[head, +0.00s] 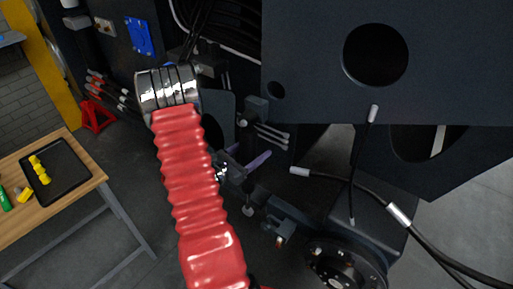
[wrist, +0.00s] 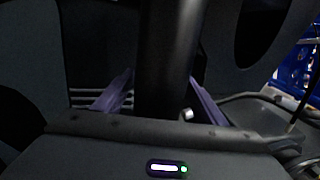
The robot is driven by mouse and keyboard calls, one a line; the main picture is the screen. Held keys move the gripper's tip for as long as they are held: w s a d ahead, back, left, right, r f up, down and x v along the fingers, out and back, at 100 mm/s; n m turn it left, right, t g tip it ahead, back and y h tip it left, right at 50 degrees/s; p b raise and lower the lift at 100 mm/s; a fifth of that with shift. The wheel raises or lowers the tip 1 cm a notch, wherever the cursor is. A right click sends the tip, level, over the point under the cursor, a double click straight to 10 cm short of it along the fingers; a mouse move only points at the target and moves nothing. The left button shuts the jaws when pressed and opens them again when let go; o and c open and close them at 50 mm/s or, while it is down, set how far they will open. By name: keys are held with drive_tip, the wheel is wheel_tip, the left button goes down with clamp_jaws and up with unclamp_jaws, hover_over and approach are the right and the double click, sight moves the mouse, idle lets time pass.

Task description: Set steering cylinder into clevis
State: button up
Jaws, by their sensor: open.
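My gripper (head: 246,163) is in the middle of the head view, just right of my red arm sleeve, low against the dark chassis. In the wrist view its two purple fingers (wrist: 160,84) stand apart, one on each side of a thick dark upright cylinder (wrist: 168,45). This looks like the steering cylinder; I cannot tell whether either finger touches it.
A large dark chassis plate (head: 310,85) with round holes overhangs at the right. Black hoses (head: 340,180) with silver ends and a round hub (head: 343,268) lie at lower right. A wooden workbench (head: 85,190) with a black tray (head: 75,178) stands left.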

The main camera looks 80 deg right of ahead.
drive_tip(key=shift+s+d, duration=0.3)
drive_tip(key=shift+d, duration=0.15)
drive_tip(key=shift+c, duration=0.5)
drive_tip(key=c, duration=1.4)
